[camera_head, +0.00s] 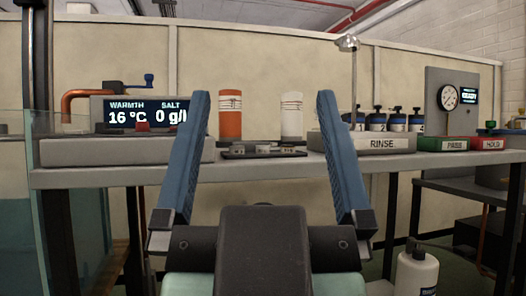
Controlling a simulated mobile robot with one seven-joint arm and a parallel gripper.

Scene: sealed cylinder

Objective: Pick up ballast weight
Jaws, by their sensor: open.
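Several small grey metal pieces that look like ballast weights sit on a low dark tray (237,156) in the middle of the bench. One grey weight (288,150) is at the tray's right, and another (237,150) is at its left. The picture is too small to tell their markings apart. My gripper (263,97) is open, its two blue fingers spread wide and pointing up in the picture. The gap between the fingers is empty. The tray shows between them, farther away, and no finger touches it.
An orange cylinder (230,117) and a white cylinder (291,118) stand behind the tray. The rinse station (382,143) is right of it, with several bottles. Green pass (442,144) and red hold (488,143) bins stand farther right. A water tank (75,230) is at left.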

